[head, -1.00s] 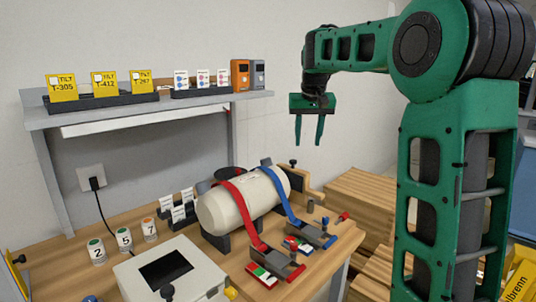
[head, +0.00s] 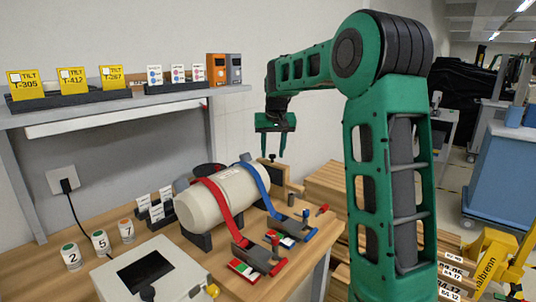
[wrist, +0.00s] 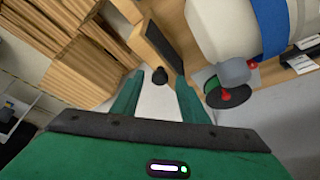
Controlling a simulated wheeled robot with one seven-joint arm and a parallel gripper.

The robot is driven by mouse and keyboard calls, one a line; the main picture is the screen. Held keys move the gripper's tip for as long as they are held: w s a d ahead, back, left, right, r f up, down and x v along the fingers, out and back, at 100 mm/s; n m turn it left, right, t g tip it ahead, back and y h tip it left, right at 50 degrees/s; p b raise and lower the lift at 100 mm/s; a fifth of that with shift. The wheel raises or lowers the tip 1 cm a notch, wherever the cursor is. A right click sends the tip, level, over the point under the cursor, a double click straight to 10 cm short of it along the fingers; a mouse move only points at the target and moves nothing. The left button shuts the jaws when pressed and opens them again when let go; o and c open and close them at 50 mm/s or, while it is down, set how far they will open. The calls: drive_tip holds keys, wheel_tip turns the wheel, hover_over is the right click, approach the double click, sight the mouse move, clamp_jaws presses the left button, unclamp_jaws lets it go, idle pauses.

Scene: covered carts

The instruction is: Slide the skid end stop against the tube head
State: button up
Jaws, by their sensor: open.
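The cream tube (head: 205,207) lies on its skid, held by a red strap (head: 216,200) and a blue strap (head: 262,192). The wooden end stop (head: 294,188) with a dark pad stands beyond the tube's right-hand head. In the wrist view, the end stop (wrist: 146,32) and the tube head (wrist: 205,25) are apart, with a gap between pad and head. Contact cannot be told.
Wooden slatted stacks (head: 327,186) stand right of the bench. Strap ratchets (head: 254,257) lie at the bench's front edge. A grey box with a dark screen (head: 150,270) stands at front left. A shelf (head: 130,104) with yellow tilt cards is above.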

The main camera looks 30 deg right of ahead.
drive_tip(key=shift+f, duration=0.15)
drive_tip(key=shift+c, duration=0.2)
drive_tip(key=shift+d, duration=0.1)
clamp_jaws()
drive_tip(key=a, duration=0.1)
drive_tip(key=s+a, duration=0.1)
drive_tip(key=a, duration=0.1)
drive_tip(key=shift+o, duration=0.2)
unclamp_jaws()
